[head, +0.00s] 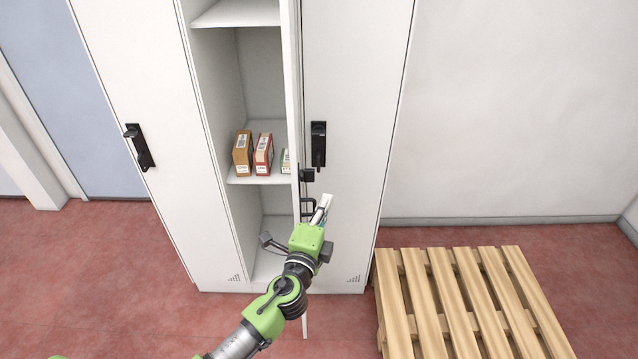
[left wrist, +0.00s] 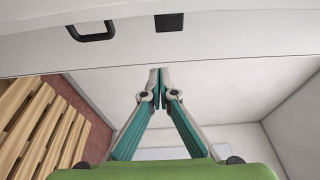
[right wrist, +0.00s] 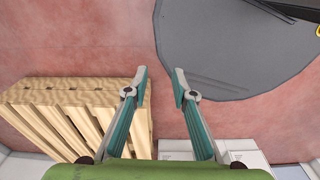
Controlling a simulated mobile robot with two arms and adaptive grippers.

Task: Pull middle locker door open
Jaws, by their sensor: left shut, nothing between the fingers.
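The middle locker door (head: 293,80) stands swung out and shows nearly edge-on in the head view, with the compartment open to its left. Its black handle (head: 307,207) is a loop; the loop handle also shows in the left wrist view (left wrist: 92,32). My left gripper (head: 322,208) is shut and empty, just right of the door's free edge. In the left wrist view the closed fingertips (left wrist: 160,72) lie at the door's edge; I cannot tell whether they touch it. My right gripper (right wrist: 160,76) is open and empty above the floor, seen only in the right wrist view.
Small boxes (head: 243,154) stand on the compartment's shelf (head: 255,180). The left locker door (head: 135,60) and right locker door (head: 355,70) are shut, each with a black handle. A wooden pallet (head: 468,300) lies on the red floor at the right.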

